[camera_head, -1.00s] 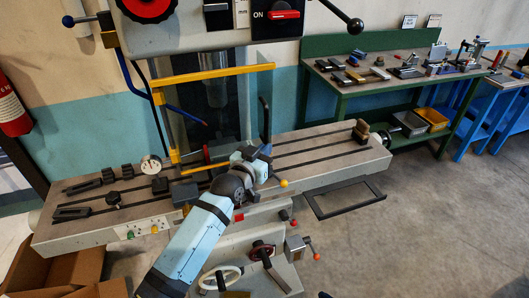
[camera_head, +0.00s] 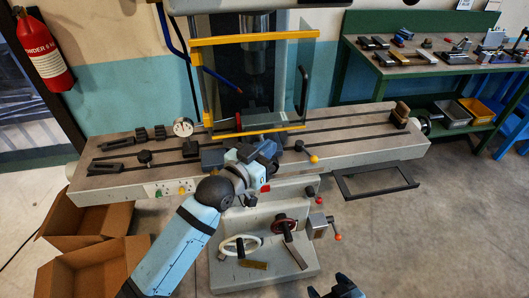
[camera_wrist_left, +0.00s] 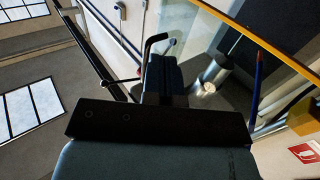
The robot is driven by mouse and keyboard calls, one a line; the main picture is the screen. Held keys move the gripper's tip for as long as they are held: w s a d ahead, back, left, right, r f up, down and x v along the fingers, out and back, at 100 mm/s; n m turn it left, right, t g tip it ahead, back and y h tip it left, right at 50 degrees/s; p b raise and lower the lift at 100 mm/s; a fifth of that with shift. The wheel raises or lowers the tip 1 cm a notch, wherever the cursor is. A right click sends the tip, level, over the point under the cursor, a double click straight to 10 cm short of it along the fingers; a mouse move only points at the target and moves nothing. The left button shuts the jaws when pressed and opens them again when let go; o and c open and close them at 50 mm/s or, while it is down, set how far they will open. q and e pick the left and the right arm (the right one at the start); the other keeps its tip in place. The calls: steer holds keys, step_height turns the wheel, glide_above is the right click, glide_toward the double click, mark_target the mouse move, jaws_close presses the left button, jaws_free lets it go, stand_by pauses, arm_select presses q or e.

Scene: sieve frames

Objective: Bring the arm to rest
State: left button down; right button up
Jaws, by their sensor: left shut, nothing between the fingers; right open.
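My left arm reaches up from the bottom in the head view, with a light blue link. Its left gripper (camera_head: 268,148) shows in front of the milling machine's table (camera_head: 350,148), below the yellow-framed guard (camera_head: 255,37). In the left wrist view the dark fingers (camera_wrist_left: 165,72) are together with nothing between them. A black bent handle (camera_wrist_left: 152,42) shows just behind them there; I cannot tell the gap. My right gripper (camera_head: 338,290) shows only partly at the bottom edge in the head view, open and clear of the machine.
A dial gauge (camera_head: 183,127) and clamps stand on the table's left part. Cardboard boxes (camera_head: 88,272) lie on the floor at lower left. A handwheel (camera_head: 240,245) and a crank sit below the table. A green workbench (camera_head: 385,70) stands at right; floor at lower right is clear.

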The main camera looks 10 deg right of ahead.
arm_select(q)
steer(key=s+a+f+n+g+y+p, duration=0.1)
steer(key=s+a+f+n+y+p, duration=0.4)
steer(key=s+a+f, duration=1.7)
steer(key=s+a+n+y, duration=0.1)
steer(key=s+a+y, duration=0.1)
steer(key=a+y, duration=0.2)
steer(key=shift+a+y, duration=0.15)
steer(key=shift+y, duration=0.35)
steer(key=shift+f, duration=0.1)
